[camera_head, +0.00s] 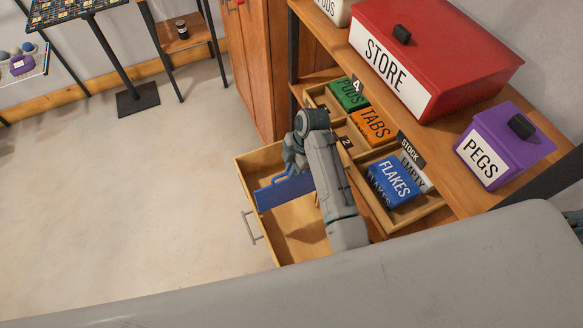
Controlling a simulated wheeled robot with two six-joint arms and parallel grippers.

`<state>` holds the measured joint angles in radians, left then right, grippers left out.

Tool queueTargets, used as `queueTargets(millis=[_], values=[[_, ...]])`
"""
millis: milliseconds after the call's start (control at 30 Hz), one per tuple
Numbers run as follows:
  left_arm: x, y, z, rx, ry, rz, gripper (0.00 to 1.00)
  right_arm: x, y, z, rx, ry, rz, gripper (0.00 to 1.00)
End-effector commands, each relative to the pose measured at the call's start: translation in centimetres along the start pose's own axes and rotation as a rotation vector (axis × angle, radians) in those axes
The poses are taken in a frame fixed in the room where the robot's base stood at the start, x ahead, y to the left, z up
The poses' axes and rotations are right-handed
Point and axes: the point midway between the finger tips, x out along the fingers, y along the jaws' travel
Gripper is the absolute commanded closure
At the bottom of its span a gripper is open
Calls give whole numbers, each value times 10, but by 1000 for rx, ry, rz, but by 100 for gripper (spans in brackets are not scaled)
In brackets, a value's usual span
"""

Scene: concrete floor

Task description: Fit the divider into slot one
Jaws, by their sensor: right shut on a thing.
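The divider (285,192) is a flat blue panel with a small loop-like piece on its upper edge. My right gripper (291,172) is shut on it at that upper edge. The divider is at or over an open wooden drawer (292,226), spanning from near its left wall to behind my right arm. I cannot tell whether its lower edge touches the drawer floor. The drawer's slots cannot be made out, and my arm covers its right side. My left gripper is not in view.
Floor (130,200) left is clear.

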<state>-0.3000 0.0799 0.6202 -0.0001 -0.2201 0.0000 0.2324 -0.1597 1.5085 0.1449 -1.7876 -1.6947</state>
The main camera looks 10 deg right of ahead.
Motion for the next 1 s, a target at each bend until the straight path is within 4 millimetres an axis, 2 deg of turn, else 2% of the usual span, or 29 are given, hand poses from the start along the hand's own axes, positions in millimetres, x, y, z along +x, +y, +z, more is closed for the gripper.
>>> queueTargets(millis=[633,1000], values=[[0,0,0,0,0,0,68,0,0,0,0,0,1,100],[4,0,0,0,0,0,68,8,0,3,0,0,1,100]])
